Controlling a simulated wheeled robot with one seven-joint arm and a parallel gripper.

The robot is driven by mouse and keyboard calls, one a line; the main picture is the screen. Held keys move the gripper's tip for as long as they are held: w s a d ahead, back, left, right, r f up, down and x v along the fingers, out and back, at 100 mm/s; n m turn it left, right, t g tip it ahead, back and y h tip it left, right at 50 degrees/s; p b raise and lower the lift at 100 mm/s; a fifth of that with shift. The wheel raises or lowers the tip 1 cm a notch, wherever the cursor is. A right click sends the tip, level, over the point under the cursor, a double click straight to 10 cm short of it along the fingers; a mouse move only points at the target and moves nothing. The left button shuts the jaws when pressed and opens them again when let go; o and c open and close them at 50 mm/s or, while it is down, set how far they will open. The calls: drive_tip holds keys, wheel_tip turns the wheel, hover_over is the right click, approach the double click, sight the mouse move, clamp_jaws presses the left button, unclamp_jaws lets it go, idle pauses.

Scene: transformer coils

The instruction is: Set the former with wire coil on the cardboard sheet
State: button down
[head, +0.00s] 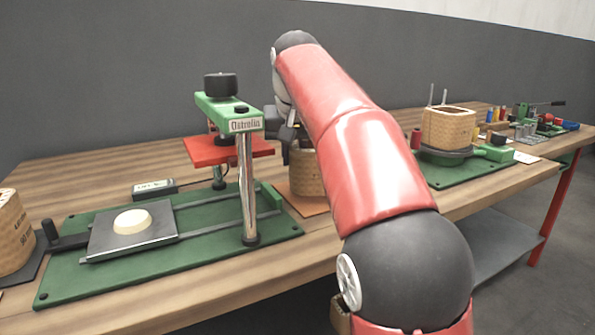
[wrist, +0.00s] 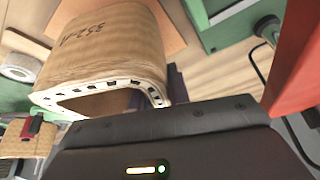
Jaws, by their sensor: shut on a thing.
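The former with wire coil (head: 306,172) is a tan, rounded-square hollow block, partly hidden behind my red arm in the head view. In the wrist view the former (wrist: 110,50) shows dark printed marks on its side and a slotted rim around an opening. My gripper (head: 285,135) is shut on it from above; its fingertips are mostly hidden. The orange-brown cardboard sheet (head: 312,208) lies on the table beneath the former, and part of the sheet (wrist: 172,25) shows beyond it in the wrist view. I cannot tell whether the former touches the sheet.
A green press (head: 246,185) with a red plate (head: 205,150) stands close on the left. A winder with another coil former (head: 448,128) stands to the right. A third coil (head: 14,235) is at the far left. Spools and tools fill the far right.

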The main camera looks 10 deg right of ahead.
drive_tip(key=shift+f, duration=0.6)
drive_tip(key=shift+f, duration=0.2)
drive_tip(key=c, duration=1.3)
unclamp_jaws()
drive_tip(key=shift+s+r, duration=0.1)
drive_tip(key=shift+r, duration=0.5)
drive_tip(key=p+v, duration=0.4)
drive_tip(key=v, duration=0.7)
